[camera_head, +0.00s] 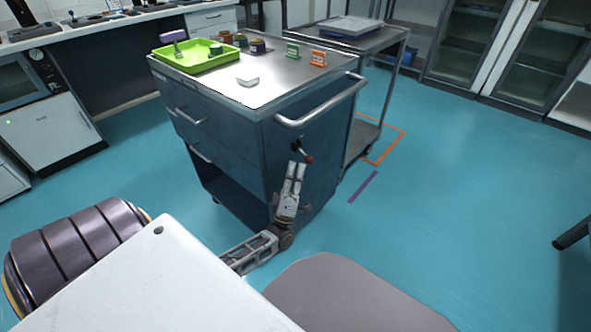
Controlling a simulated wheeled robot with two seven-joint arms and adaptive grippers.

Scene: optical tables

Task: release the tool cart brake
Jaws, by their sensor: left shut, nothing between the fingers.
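The tool cart (312,188) is a dark blue-grey cabinet with a steel top and a push handle (325,108) on its right side. My right gripper is out of view.
A green tray (192,62), small jars and orange and green holders stand on the cart top. A steel trolley (357,45) stands behind it, near an orange floor outline (399,143) and a purple strip (363,187). The floor to the right is clear.

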